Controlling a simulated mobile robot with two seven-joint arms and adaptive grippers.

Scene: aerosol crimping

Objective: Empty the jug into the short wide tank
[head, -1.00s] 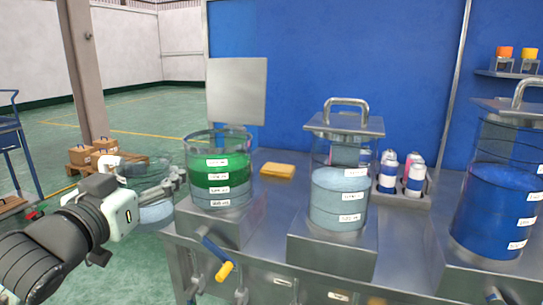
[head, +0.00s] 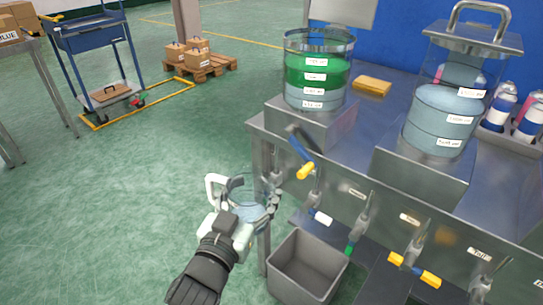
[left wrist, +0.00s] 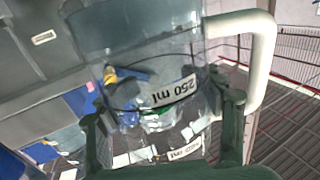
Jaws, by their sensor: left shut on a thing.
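My left gripper (head: 252,218) is shut around a clear jug (head: 243,191) with a white handle, held in the air off the bench's front left corner. Pale blue liquid shows low in the jug. In the left wrist view the jug (left wrist: 150,45) with its "250 ml" mark sits between the dark fingers (left wrist: 165,125). An open-topped clear tank (head: 318,72) with a green layer over grey-blue liquid stands on a metal plinth, above and right of the jug. A lidded tank (head: 440,115) of pale blue liquid stands right of it. My right gripper is out of view.
A grey bin (head: 305,265) stands on the floor below the bench's front taps (head: 305,171).

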